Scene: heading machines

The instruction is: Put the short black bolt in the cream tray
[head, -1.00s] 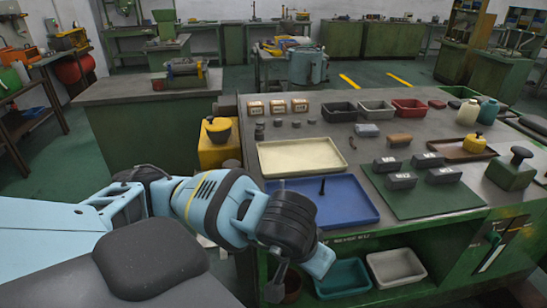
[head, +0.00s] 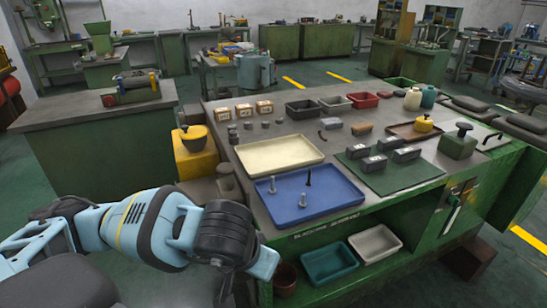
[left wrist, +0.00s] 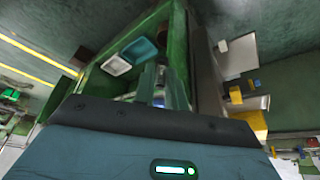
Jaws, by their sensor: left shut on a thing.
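The cream tray (head: 280,154) lies empty on the grey bench. In front of it is a blue tray (head: 337,190) with a dark bolt (head: 308,178) and two grey bolts (head: 272,186) standing upright in it. My left gripper (head: 224,291) hangs low at the bottom of the head view, off the bench's front left side and apart from both trays. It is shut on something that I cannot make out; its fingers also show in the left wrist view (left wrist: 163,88). My right gripper is not in view.
A teal tray (head: 329,262) and a white tray (head: 375,242) sit on the shelf below the bench top. A yellow box (head: 196,157) stands at the bench's left side. Dark blocks sit on a green mat (head: 400,183) to the right.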

